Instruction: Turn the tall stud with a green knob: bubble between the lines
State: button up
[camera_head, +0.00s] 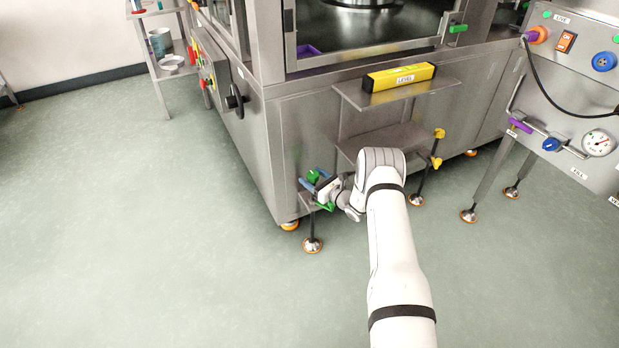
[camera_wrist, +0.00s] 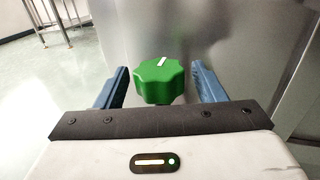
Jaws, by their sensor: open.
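The green knob (camera_wrist: 160,82) is lobed, with a white mark on its top. It stands between the two blue fingers of my gripper (camera_wrist: 160,88), with a visible gap on each side. In the head view the green knob (camera_head: 313,176) shows at the lower left of the machine, with my gripper (camera_head: 318,186) around it. The stud below the knob is mostly hidden by my gripper; a foot (camera_head: 312,245) rests on the floor below. The yellow level (camera_head: 398,77) lies on the upper shelf; its bubble cannot be made out.
The steel machine wall (camera_wrist: 225,40) stands close behind the knob. A lower shelf (camera_head: 385,140) and yellow knobs (camera_head: 437,161) are right of my gripper. A panel with a gauge (camera_head: 597,143) stands far right. The floor (camera_head: 150,240) at left is clear.

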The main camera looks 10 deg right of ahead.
jog(key=shift+x, duration=1.1)
jog(key=c, duration=1)
